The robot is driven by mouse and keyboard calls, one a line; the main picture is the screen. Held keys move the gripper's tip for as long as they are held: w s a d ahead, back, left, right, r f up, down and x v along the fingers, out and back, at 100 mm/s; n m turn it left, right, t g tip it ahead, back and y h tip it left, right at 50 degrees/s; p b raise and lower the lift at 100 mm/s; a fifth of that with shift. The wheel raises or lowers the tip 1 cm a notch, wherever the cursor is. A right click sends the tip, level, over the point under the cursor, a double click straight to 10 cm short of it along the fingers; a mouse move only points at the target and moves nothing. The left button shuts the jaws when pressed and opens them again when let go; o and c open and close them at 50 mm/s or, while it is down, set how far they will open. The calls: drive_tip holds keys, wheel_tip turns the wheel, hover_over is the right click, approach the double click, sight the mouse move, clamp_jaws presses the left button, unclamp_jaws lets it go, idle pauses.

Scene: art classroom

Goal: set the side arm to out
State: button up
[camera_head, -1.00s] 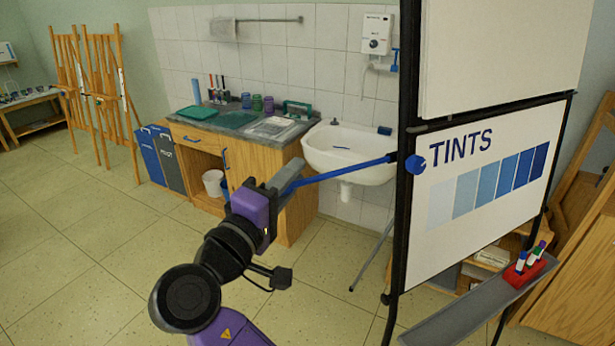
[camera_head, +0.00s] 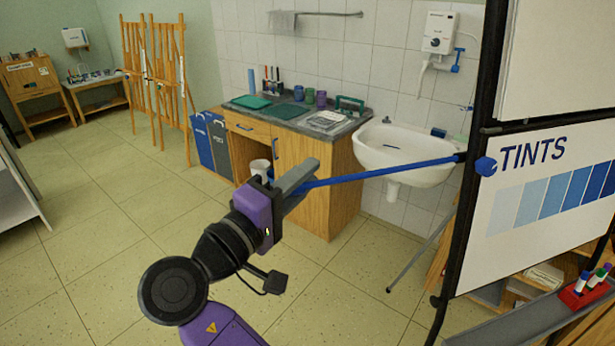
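The side arm (camera_head: 385,172) is a thin blue bar. The near finger hides the tip of the bar, and the far finger is mostly hidden.
A sink (camera_head: 405,155) and a wooden cabinet (camera_head: 318,180) with a grey counter stand behind the bar. Blue and dark bins (camera_head: 212,145) and easels (camera_head: 160,75) are further left. A tray (camera_head: 535,325) with markers juts from the board.

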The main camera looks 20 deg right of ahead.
drive_tip(key=shift+o, duration=1.4)
drive_tip(key=shift+a, duration=0.25)
drive_tip(key=shift+d, duration=0.1)
drive_tip(key=b+v, duration=0.2)
drive_tip(key=v, duration=0.5)
drive_tip(key=shift+s+a, duration=0.25)
drive_tip(key=shift+a, duration=0.05)
drive_tip(key=shift+f, duration=0.1)
